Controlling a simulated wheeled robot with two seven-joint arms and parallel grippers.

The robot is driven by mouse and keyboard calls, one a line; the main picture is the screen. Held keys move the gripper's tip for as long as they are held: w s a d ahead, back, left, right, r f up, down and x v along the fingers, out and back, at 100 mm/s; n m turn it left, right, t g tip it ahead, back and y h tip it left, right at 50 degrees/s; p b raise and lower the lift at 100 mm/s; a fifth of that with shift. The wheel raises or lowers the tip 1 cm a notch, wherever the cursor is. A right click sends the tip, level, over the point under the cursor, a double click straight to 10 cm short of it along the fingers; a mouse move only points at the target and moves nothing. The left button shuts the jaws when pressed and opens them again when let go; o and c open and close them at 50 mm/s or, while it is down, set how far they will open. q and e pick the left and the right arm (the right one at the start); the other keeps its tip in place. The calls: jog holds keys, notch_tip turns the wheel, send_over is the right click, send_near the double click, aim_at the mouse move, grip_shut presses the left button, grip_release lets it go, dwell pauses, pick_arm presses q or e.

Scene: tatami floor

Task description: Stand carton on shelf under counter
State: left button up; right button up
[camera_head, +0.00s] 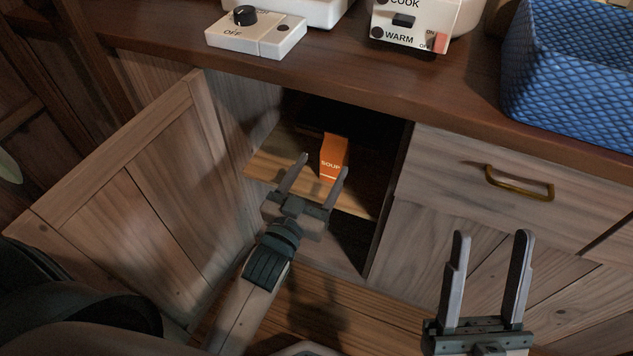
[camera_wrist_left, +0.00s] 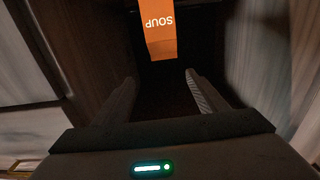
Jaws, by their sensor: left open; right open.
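An orange soup carton (camera_head: 333,156) stands upright on the wooden shelf (camera_head: 275,155) inside the open cabinet under the counter. It also shows in the left wrist view as an orange block marked SOUP (camera_wrist_left: 160,28), upside down there and beyond the fingertips. My left gripper (camera_head: 319,165) is open at the cabinet opening, its fingers pointing towards the carton. The wrist view shows a gap between the fingers (camera_wrist_left: 162,85) and nothing held. My right gripper (camera_head: 492,240) is open and empty in front of the closed drawer, to the right of the opening.
The cabinet door (camera_head: 140,190) stands open on the left. The counter (camera_head: 345,75) overhangs the opening. On it are a rice cooker (camera_head: 410,28), a white switch box (camera_head: 255,35) and a blue basket (camera_head: 575,75). A drawer with a brass handle (camera_head: 519,186) is closed on the right.

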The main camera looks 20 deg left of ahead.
pick_arm(q)
jog(key=s+d+r+m+t+h, duration=0.1)
jog(key=s+d+r+t+h, duration=0.2)
jog(key=s+r, duration=0.7)
jog(key=s+d+r+m+t+h, duration=0.1)
jog(key=s+d+r+t+h, duration=0.3)
jog(key=s+r, duration=0.5)
jog(key=shift+s+r+t+h, duration=0.35)
jog(key=shift+s+t+h, duration=0.15)
jog(key=shift+s+h, duration=0.1)
jog(key=o, duration=0.9)
jog(key=shift+a+m, duration=0.1)
jog(key=shift+m, duration=0.2)
